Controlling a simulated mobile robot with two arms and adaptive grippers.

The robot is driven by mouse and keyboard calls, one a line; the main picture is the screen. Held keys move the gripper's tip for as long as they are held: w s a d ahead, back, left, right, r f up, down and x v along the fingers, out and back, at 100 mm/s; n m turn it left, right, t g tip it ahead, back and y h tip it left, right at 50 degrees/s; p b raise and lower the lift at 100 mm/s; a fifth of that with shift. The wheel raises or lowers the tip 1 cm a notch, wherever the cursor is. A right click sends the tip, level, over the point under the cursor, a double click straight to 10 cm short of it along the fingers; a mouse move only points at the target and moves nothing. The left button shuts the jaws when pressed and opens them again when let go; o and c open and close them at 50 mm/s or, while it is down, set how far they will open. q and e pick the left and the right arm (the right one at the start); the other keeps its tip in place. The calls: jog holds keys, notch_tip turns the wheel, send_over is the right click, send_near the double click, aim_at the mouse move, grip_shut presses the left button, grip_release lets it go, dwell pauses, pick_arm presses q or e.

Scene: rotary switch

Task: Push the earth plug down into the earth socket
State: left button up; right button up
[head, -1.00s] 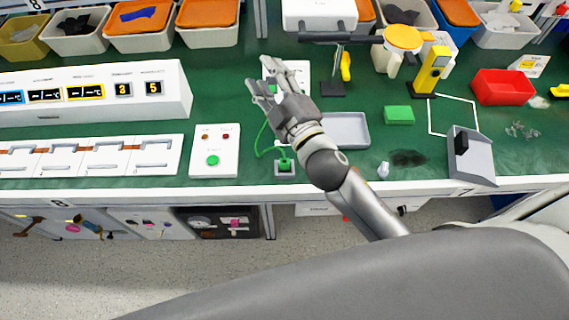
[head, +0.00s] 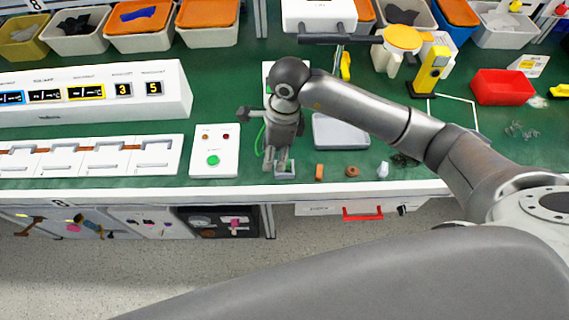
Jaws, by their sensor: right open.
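The earth socket (head: 285,174) is a small grey block near the front edge of the green bench. The green cable (head: 261,138) of the earth plug curves beside my right gripper. The plug itself is mostly hidden behind the fingers, so I cannot tell how deep it sits. My right gripper (head: 276,165) points down with its fingertips at the socket; it is open. I cannot tell whether a finger touches the plug. My left gripper is not in view.
A white box with a green button (head: 212,160) stands left of the socket. A grey tray (head: 341,131) lies behind to the right. Small orange-brown parts (head: 319,172) lie along the front edge. My right arm covers part of the bench at the right.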

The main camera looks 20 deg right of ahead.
aim_at(288, 161)
jog(key=d+h, duration=0.1)
jog(key=w+d, duration=0.1)
jog(key=d, duration=0.1)
jog(key=shift+d+h, duration=0.25)
jog(key=shift+h, duration=0.15)
jog(key=shift+d+f, duration=0.15)
jog(key=shift+f, duration=0.2)
jog(key=f+p, duration=0.1)
jog(key=f, duration=0.3)
jog(key=a+f+p, duration=0.1)
jog(key=f, duration=0.1)
jog(key=shift+w+f+p, duration=0.15)
jog(key=shift+f+p, duration=0.1)
jog(key=shift+p, duration=0.1)
grip_shut()
